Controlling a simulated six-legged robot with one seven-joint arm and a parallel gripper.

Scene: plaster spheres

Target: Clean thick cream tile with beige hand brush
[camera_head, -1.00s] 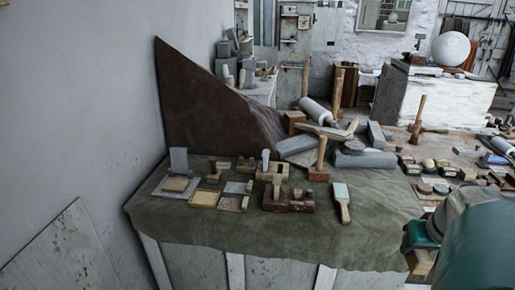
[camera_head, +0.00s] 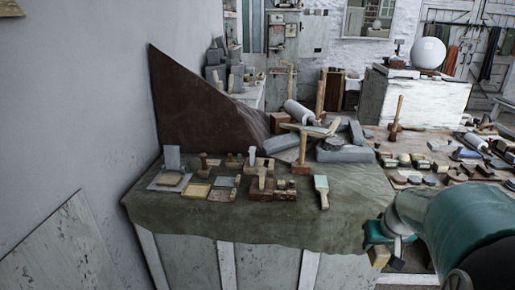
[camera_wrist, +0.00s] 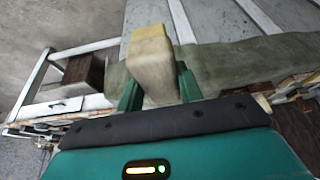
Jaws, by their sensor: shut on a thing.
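My gripper (camera_head: 379,236) is at the lower right of the head view, off the front right corner of the cloth-covered table. Its green fingers, also in the wrist view (camera_wrist: 158,90), are shut on the beige hand brush (camera_wrist: 152,62), a pale block with a yellowish end. Part of the brush (camera_head: 379,257) shows below the fingers in the head view. A thick cream tile (camera_head: 170,179) lies on a grey slab at the table's left end, well away from my gripper. The brush's bristles cannot be made out clearly.
The table's green cloth (camera_head: 250,222) is bare along the front. Wooden tools, a yellowish thin tile (camera_head: 196,190) and a flat brush (camera_head: 322,192) lie behind. A mallet (camera_head: 303,152) stands upright. A dark triangular sheet (camera_head: 195,105) rises at the back left; a wall borders the left.

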